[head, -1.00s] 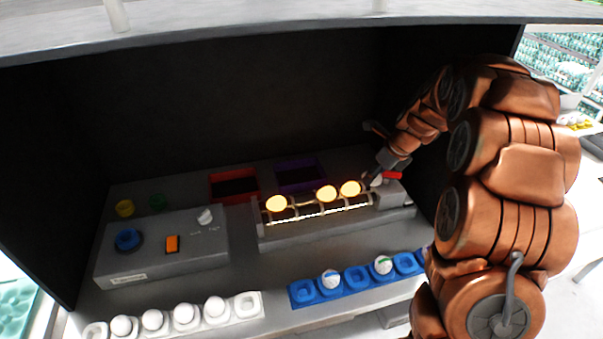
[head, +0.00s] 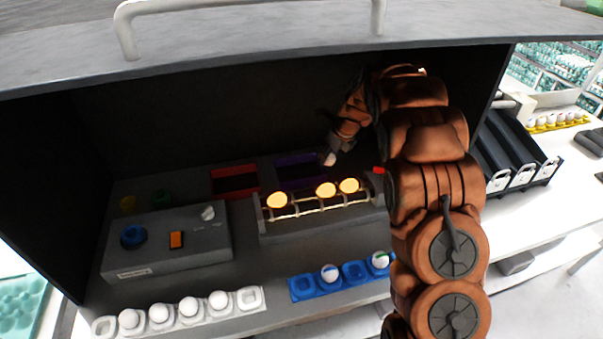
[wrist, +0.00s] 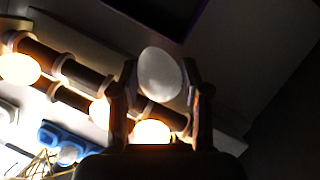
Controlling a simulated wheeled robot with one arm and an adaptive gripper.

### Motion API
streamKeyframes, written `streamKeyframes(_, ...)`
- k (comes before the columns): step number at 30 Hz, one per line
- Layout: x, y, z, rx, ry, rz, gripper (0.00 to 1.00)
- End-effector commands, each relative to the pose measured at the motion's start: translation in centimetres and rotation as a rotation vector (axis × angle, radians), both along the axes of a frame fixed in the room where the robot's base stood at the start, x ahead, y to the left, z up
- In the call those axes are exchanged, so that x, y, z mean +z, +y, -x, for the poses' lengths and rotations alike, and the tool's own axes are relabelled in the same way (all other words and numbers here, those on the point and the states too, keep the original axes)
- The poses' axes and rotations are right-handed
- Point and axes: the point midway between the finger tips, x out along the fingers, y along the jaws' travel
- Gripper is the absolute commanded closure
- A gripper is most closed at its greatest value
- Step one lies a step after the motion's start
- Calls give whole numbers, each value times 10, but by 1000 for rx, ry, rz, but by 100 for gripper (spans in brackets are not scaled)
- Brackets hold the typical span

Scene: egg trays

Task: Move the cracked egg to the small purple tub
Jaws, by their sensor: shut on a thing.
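My gripper (wrist: 161,90) is shut on a pale egg (wrist: 159,74), which it holds in the air between its fingers. No crack can be made out on the side that shows. In the head view the egg (head: 329,158) is a small pale shape at the tip of my arm, just right of the purple tub. The small purple tub (head: 321,156) is a dark open box with a purple rim behind the lit rollers. A corner of its rim shows at the top of the wrist view (wrist: 198,14).
Several glowing eggs (head: 326,190) lie on the roller stand (head: 320,226) in front. A red tub (head: 212,181) stands left of the purple one. A control box (head: 160,250), a white egg tray (head: 250,299) and a blue egg tray (head: 304,289) stand nearer. Dark walls enclose the back and sides.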

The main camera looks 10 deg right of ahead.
Motion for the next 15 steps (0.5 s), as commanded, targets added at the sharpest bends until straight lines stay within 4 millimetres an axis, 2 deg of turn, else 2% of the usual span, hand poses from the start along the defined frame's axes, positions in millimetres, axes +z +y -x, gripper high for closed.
streamKeyframes(15, -21, 45, -65, 3, -2, 0, 63)
